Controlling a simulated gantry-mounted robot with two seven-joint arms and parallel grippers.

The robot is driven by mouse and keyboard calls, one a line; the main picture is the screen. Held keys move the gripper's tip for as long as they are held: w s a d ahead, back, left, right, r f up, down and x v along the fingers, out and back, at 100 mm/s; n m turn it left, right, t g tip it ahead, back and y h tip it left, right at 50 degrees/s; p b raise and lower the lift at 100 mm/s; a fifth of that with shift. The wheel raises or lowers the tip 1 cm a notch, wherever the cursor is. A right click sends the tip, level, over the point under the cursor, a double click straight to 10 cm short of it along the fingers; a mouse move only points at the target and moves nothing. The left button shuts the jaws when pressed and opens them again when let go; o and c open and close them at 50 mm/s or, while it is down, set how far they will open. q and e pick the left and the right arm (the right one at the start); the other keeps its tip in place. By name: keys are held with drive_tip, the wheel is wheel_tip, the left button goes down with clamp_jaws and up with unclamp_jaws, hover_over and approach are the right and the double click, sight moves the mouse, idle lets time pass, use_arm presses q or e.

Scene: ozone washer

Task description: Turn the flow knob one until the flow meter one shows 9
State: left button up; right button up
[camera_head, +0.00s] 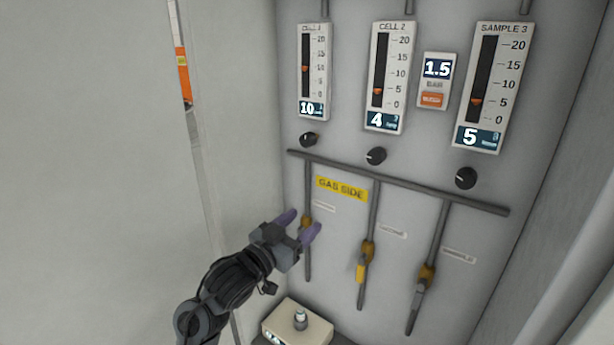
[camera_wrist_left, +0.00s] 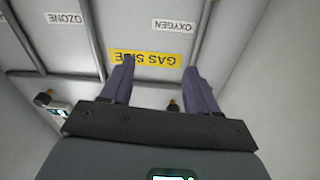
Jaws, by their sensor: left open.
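Flow meter one, labelled CELL 1 (camera_head: 313,70), is at the upper left of the panel and its display reads 10. Flow knob one (camera_head: 308,139) is the small black knob below that meter. In the left wrist view a knob that looks like it (camera_wrist_left: 172,106) shows between the fingers, near the right one. My left gripper (camera_head: 299,224) is open with purple fingers and is empty. In the head view it shows below the knob, in front of the left pipe's yellow valve, apart from the knob. My right gripper is not in view.
Meter CELL 2 (camera_head: 390,78) reads 4 and SAMPLE 3 (camera_head: 492,88) reads 5, with knobs (camera_head: 376,156) and (camera_head: 466,178) below. A dark horizontal pipe (camera_head: 400,182) crosses under the knobs. Yellow valves (camera_head: 366,255) hang below. A beige box (camera_head: 297,326) stands at the bottom.

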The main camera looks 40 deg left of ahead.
use_arm(q)
drive_tip(key=a+r+t+y+b, duration=0.1)
drive_tip(key=a+r+t+b, duration=0.15)
drive_tip(key=r, duration=0.35)
drive_tip(key=n+t+b, duration=0.1)
drive_tip(key=b, duration=0.1)
approach(305, 144)
drive_tip(key=w, duration=0.1)
drive_tip(key=shift+y, duration=0.3)
drive_tip(key=p+x, duration=0.2)
drive_tip(key=x, duration=0.8)
drive_tip(key=shift+s+r, duration=0.1)
drive_tip(key=shift+r, duration=0.1)
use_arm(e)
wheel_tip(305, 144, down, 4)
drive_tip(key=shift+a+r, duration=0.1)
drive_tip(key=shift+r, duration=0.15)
use_arm(q)
drive_tip(key=shift+p, duration=0.3)
drive_tip(key=c, duration=1)
drive_tip(key=shift+d+r+n+y+p, duration=0.1)
drive_tip(key=shift+n+y+p, duration=0.35)
drive_tip(key=shift+n, duration=0.55)
drive_tip(key=shift+n+y, duration=0.35)
drive_tip(key=shift+n, duration=0.45)
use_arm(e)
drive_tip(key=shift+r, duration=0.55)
